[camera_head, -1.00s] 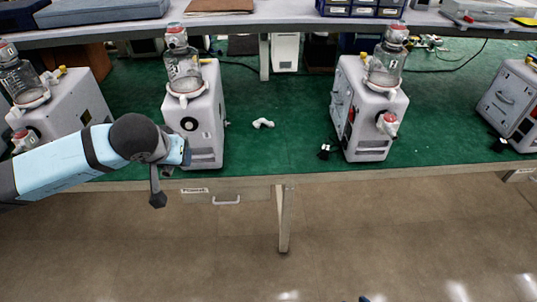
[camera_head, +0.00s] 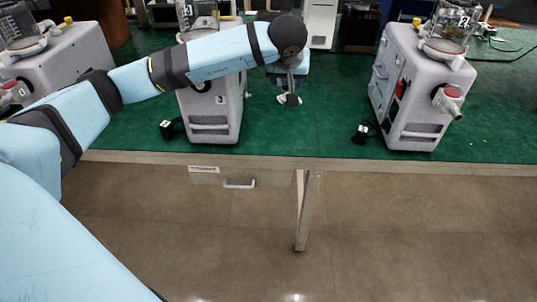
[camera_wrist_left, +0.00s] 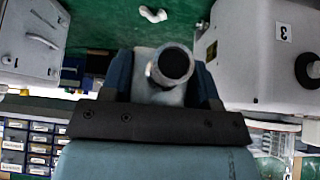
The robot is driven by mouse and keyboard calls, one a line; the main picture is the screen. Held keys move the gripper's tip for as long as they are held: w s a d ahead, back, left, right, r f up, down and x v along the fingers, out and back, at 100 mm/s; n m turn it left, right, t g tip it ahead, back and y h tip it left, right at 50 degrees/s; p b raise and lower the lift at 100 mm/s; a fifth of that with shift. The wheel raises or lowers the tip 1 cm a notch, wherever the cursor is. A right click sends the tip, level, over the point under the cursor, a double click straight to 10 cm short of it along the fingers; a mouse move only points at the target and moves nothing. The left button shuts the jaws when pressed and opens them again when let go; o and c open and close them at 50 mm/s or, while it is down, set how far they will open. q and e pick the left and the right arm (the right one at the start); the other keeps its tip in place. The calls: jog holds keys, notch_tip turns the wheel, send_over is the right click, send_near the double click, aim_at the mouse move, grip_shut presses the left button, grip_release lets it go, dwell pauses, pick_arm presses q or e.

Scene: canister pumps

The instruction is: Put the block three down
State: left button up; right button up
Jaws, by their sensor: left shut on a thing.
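My left gripper (camera_head: 290,90) is over the green mat between the two middle pumps, at the end of the blue arm. In the left wrist view it is shut on a pale grey piece with a dark round end (camera_wrist_left: 172,66). In the head view the gripper and arm largely hide this piece. I cannot read a number on it. A pump marked 3 (camera_head: 212,112) stands left of the gripper, partly behind my arm. It also shows in the left wrist view (camera_wrist_left: 258,62). My right gripper is out of view.
Another pump (camera_head: 415,90) stands to the right, and one (camera_head: 65,62) at the far left. Small black objects lie on the mat (camera_head: 320,125), one beside each middle pump. A white bent piece (camera_wrist_left: 152,14) lies on the mat. The mat's front middle is clear.

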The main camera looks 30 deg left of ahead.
pick_arm(q)
jog(key=w+a+f+n+g+y+b, duration=0.2)
jog(key=w+a+f+n+b, duration=0.5)
jog(key=b, duration=0.6)
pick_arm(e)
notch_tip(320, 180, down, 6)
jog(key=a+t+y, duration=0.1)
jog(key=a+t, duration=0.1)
pick_arm(q)
jog(key=m+b, duration=0.2)
jog(key=b, duration=0.3)
send_over(267, 137)
jog(key=s+d, duration=0.1)
notch_tip(267, 137, down, 14)
jog(key=shift+d, duration=0.15)
notch_tip(267, 137, down, 5)
jog(key=shift+r+b, duration=0.1)
jog(key=shift+b, duration=0.45)
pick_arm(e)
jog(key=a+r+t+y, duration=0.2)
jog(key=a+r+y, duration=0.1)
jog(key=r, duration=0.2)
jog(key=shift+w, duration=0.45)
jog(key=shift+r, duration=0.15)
pick_arm(q)
jog(key=shift+f, duration=0.55)
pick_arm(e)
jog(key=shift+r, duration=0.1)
